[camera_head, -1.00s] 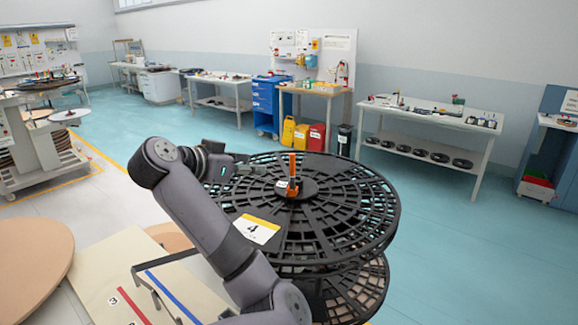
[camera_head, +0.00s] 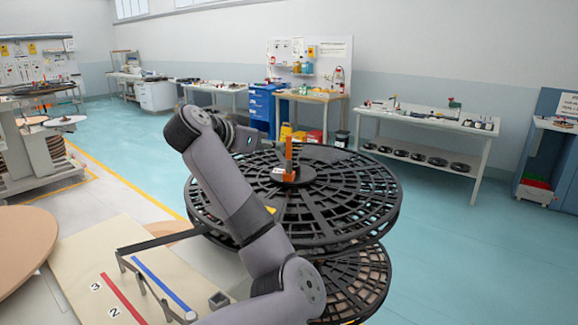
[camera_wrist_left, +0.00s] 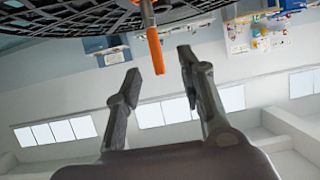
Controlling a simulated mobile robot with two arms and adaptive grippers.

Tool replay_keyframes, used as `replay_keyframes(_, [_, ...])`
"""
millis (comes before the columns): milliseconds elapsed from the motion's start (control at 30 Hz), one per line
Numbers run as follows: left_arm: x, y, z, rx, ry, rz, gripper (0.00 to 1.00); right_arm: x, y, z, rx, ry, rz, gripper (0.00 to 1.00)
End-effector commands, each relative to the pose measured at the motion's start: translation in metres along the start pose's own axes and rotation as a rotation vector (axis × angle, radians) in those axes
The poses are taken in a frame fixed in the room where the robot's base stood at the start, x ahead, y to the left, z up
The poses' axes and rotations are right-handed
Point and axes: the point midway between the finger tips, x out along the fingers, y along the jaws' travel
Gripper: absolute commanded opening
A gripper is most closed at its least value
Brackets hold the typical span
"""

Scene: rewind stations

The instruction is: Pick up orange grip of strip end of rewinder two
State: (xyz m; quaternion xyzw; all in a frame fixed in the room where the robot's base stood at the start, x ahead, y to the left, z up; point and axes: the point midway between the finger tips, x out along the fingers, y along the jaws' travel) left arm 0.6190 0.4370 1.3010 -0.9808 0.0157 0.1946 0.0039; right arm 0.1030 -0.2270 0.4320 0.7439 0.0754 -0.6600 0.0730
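The orange grip (camera_head: 288,154) stands upright at the hub of a large black spoked reel (camera_head: 350,205). My left gripper (camera_head: 266,145) is just left of the grip at about the height of its upper part. The left wrist view appears upside down. There the orange grip (camera_wrist_left: 155,50) hangs from the top, its free end between or just beyond the fingertips. My left gripper (camera_wrist_left: 160,72) is open there, its two fingers spread and holding nothing. I cannot tell the exact depth between fingers and grip. My right gripper is in neither view.
A second black reel (camera_head: 360,280) lies below the top one. A beige board (camera_head: 75,265) with red and blue strips is at lower left, beside a round tan disc (camera_head: 25,235). A white workbench (camera_head: 430,122) stands at the back right. The blue floor (camera_head: 475,255) at right is clear.

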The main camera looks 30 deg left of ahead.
Motion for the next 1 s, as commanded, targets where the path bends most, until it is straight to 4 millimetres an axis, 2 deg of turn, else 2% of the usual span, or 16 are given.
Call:
replay_keyframes(33, [0.009, 0.001, -0.002, -0.003, -0.004, 0.003, 0.36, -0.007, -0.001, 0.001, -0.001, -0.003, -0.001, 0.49])
replay_keyframes(133, [0.023, 0.001, -0.002, -0.002, -0.003, 0.002, 0.36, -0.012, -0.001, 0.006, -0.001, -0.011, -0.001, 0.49])
replay_keyframes(333, [0.036, 0.001, -0.002, -0.002, -0.002, 0.001, 0.36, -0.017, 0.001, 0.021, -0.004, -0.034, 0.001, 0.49])
replay_keyframes(533, [0.063, 0.01, -0.007, -0.003, -0.003, 0.004, 0.36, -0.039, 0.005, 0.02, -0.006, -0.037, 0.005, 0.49])
replay_keyframes(667, [0.08, 0.008, -0.005, -0.002, -0.002, 0.001, 0.36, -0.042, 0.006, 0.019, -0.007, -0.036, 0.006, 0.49])
replay_keyframes(967, [0.085, 0.007, -0.003, -0.001, 0.0, -0.001, 0.36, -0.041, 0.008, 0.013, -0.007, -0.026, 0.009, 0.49])
replay_keyframes(1000, [0.085, 0.007, -0.003, -0.001, 0.0, -0.001, 0.33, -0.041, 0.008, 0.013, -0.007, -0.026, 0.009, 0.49])
